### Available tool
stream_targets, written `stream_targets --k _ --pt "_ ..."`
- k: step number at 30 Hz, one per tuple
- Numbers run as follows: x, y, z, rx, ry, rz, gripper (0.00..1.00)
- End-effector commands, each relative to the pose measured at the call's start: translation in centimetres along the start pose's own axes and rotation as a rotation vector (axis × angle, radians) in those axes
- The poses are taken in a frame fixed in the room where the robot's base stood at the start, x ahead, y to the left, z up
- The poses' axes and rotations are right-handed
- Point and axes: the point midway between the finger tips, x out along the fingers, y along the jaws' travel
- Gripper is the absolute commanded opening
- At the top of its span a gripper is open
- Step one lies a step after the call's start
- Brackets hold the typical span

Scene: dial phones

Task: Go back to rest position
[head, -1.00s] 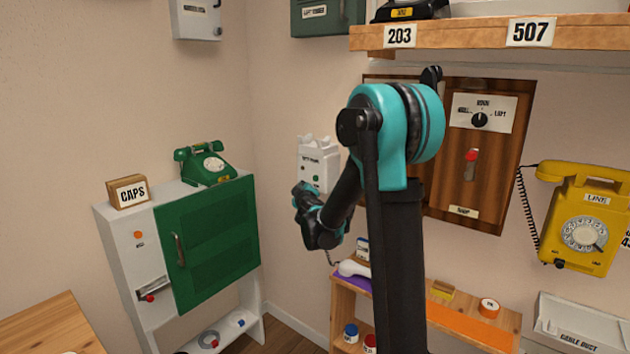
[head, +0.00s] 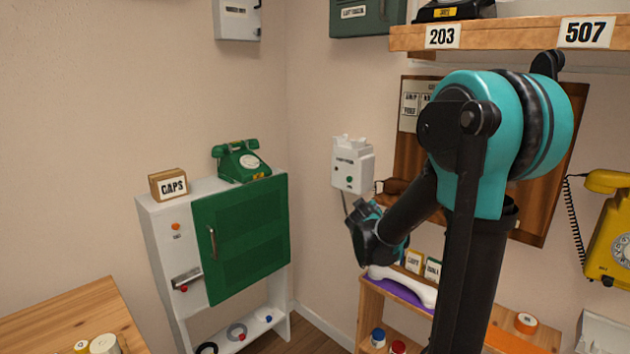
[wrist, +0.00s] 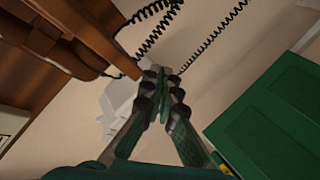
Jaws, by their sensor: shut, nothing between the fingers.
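My gripper (head: 362,228) hangs in the air in front of the back wall, at the end of my bent teal and black arm. In the head view it is small and partly turned away, below the white wall box (head: 352,164). In the wrist view the fingers of my gripper (wrist: 160,78) are together with nothing between them. A green door (wrist: 275,115) shows to their right and dark coiled cords (wrist: 150,35) beyond them. My arm hides part of the wooden wall panel (head: 408,150).
A white cabinet with a green door (head: 240,240) carries a green dial phone (head: 242,162) and a CAPS box (head: 168,184). A low wooden shelf (head: 375,322) holds a white handset (head: 402,288). A yellow phone (head: 608,240) hangs at right. A wooden table edge (head: 65,318) is at lower left.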

Motion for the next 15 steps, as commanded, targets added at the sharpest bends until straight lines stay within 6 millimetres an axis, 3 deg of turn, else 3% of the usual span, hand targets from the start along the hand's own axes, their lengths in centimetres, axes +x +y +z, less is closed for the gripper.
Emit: stream_targets --k 1,5,9,12,15 --pt "-1.8 0.5 2.8 0.045 -0.072 -0.01 0.0" --pt "-6.8 0.1 10.2 0.161 -0.27 -0.067 0.0" --pt "-12.9 -2.4 17.3 0.273 -0.468 -0.171 0.0" --pt "-17.3 -4.9 21.3 0.339 -0.587 -0.259 0.0" --pt "-21.1 -7.2 24.0 0.388 -0.676 -0.344 0.0"
